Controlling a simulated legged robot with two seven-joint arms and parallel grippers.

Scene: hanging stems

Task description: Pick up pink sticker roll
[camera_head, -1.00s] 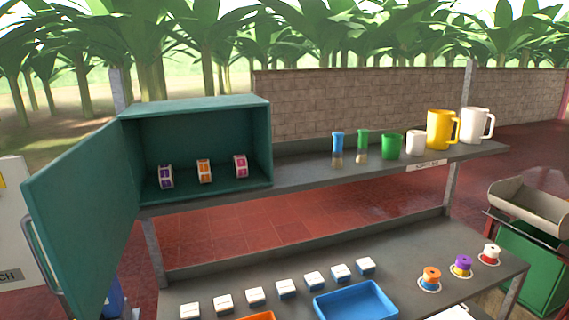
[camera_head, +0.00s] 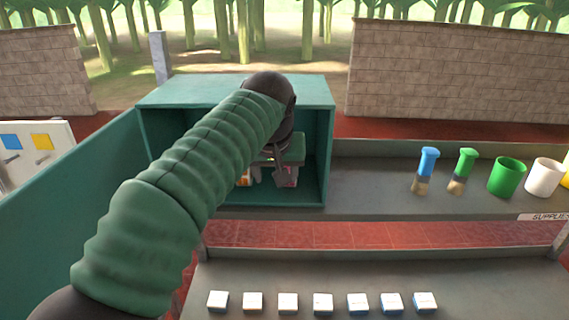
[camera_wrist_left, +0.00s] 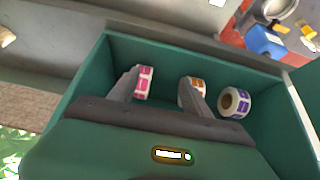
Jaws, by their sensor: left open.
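The pink sticker roll (camera_wrist_left: 146,83) stands on the floor of the open green cabinet in the left wrist view. In the head view the pink roll (camera_head: 291,176) is partly covered by my left gripper (camera_head: 278,176). My left gripper (camera_wrist_left: 160,77) is open, with its fingers reaching into the cabinet. In the wrist view one finger overlaps the pink roll's edge and the other overlaps the orange roll (camera_wrist_left: 190,86). I cannot tell whether either finger touches. The purple roll (camera_wrist_left: 237,102) stands farther right, clear of the fingers. My right gripper is not in view.
The green cabinet (camera_head: 240,92) has walls close around my left gripper, and its door (camera_head: 75,190) is open at left. A blue brush (camera_head: 427,165), a green brush (camera_head: 465,165) and cups stand on the shelf to the right. Several small white boxes line the lower table.

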